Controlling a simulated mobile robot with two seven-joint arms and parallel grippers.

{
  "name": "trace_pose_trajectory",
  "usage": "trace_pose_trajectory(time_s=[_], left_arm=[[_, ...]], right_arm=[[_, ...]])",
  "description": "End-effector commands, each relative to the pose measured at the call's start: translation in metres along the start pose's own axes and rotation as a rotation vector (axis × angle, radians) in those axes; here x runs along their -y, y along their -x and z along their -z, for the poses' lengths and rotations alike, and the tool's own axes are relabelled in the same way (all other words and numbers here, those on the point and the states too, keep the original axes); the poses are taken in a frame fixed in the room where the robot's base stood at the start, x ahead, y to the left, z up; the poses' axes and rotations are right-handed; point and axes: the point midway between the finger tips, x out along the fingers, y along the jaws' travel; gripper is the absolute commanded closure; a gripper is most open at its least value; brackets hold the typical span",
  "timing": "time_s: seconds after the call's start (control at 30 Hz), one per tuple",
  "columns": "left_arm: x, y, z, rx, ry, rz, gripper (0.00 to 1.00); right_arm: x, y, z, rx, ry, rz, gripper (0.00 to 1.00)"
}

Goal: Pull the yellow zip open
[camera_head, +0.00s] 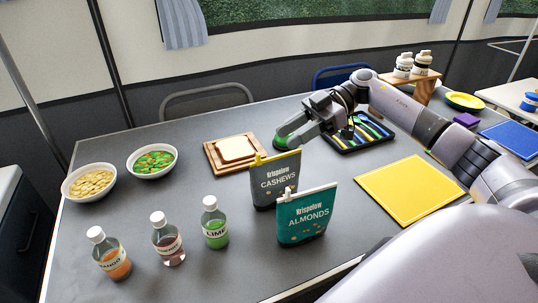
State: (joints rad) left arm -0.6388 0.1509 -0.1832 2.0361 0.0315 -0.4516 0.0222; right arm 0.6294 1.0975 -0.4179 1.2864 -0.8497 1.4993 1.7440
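The dark grey cashews pouch (276,182) stands upright on the table and has a yellow zip (262,158) along its top edge. The zip looks closed, with a small tab at its left end. The teal almonds pouch (306,218) stands in front of it to the right, with a white zip (304,191), and hides part of its lower right. My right gripper (290,137) reaches in from the right, just behind and above the cashews pouch, apart from the zip. My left gripper is not in view.
Three bottles (214,228) stand at the front left, and two bowls (152,161) behind them. A wooden board (214,160) lies left of the gripper. A dark tray (352,143) of utensils lies under my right arm. A yellow mat (408,192) lies right of the pouches.

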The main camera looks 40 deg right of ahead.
Motion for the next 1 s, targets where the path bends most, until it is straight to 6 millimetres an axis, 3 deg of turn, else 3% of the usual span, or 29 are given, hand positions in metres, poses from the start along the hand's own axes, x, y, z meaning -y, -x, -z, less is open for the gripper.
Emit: trace_pose_trajectory(time_s=[0.2,0.4,0.73,0.77,0.87,1.0], left_arm=[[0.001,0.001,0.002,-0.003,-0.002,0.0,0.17],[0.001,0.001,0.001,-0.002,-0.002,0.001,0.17],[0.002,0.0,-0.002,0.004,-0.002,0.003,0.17],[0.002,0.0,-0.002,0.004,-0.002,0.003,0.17],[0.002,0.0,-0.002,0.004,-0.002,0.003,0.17],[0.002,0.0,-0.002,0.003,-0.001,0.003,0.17]], right_arm=[[0.001,-0.035,0.001,-0.003,0.0,0.005,0.62],[0.001,-0.058,0.001,-0.002,-0.002,0.003,0.62],[0.001,-0.063,0.001,0.0,-0.001,0.001,0.62],[0.001,-0.063,0.001,0.0,-0.001,0.001,0.65],[0.001,-0.063,0.001,-0.001,-0.001,0.001,0.97],[0.001,-0.063,0.001,-0.001,-0.001,0.001,1.0]])
